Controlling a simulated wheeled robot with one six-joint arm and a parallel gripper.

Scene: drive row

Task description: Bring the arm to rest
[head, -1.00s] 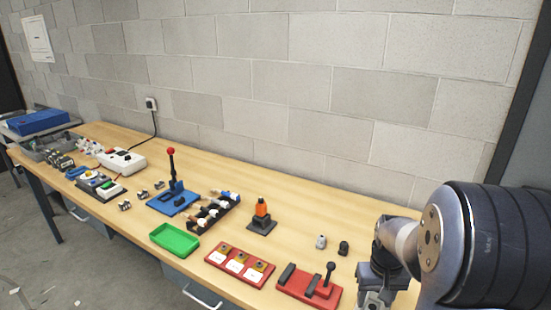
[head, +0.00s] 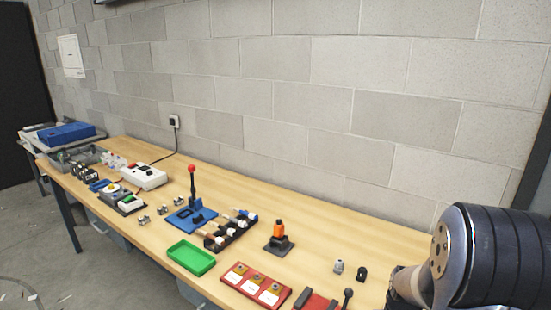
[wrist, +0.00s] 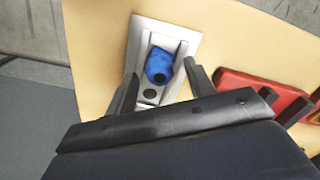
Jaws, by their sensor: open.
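My gripper (wrist: 160,88) shows in the wrist view with its two dark fingers spread apart and nothing held between them. Beyond the fingers a blue part (wrist: 160,66) sits in a light grey holder (wrist: 192,42) on the wooden bench. I cannot tell whether the fingers touch the holder. In the head view my arm fills the lower right corner, and the gripper itself is out of that picture.
A red fixture (wrist: 262,92) lies right of the holder. Along the bench (head: 330,250) stand a red three-part block (head: 256,286), a green tray (head: 191,258), an orange-topped stand (head: 279,238) and a blue base with a red-knobbed lever (head: 192,188). A block wall runs behind.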

